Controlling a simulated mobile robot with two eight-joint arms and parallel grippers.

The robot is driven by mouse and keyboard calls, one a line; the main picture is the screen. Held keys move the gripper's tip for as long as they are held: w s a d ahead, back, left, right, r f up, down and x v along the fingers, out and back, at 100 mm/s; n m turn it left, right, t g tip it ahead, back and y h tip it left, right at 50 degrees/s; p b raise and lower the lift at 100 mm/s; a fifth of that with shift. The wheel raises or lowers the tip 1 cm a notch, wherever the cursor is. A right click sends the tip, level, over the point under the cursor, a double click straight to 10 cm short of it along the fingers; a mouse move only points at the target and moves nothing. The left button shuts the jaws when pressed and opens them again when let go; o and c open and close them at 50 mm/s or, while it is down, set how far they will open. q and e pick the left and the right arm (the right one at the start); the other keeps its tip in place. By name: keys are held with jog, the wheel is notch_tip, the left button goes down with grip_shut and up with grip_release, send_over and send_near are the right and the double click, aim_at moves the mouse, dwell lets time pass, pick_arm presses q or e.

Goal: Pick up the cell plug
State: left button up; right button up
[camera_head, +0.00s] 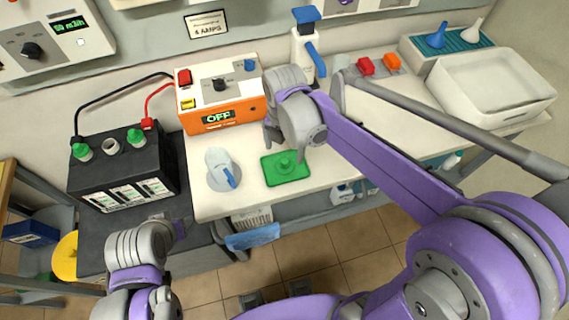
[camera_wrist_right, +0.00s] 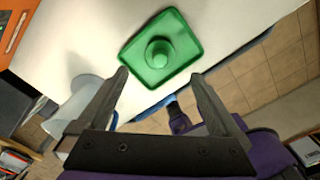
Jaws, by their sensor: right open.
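The green cell plug (camera_head: 286,163) stands on a small green tray (camera_head: 297,176) near the front edge of the white bench. In the right wrist view the plug (camera_wrist_right: 159,53) is a round knob near the tray's middle. My right gripper (camera_wrist_right: 160,77) is open and empty, its two fingers apart on either side of the plug's line, not visibly touching it. In the head view the right gripper (camera_head: 273,132) is beside the tray, partly hidden by its wrist. My left gripper (camera_head: 172,226) is low by the battery; its jaws are not clear.
A black battery (camera_head: 120,175) with two green plugs and one open white-rimmed port stands left. An orange charger (camera_head: 222,97) showing OFF is behind the tray. A white jug (camera_head: 217,160) stands left of the tray. A spray bottle (camera_head: 305,50) and white basin (camera_head: 495,85) are farther back.

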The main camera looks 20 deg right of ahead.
aim_at(285, 161)
notch_tip(285, 161, down, 7)
jog(key=shift+w+d+r, duration=0.1)
jog(key=shift+d+r, duration=0.05)
dwell(0.4)
jog(key=c, duration=1.4)
jog(key=shift+r, duration=0.1)
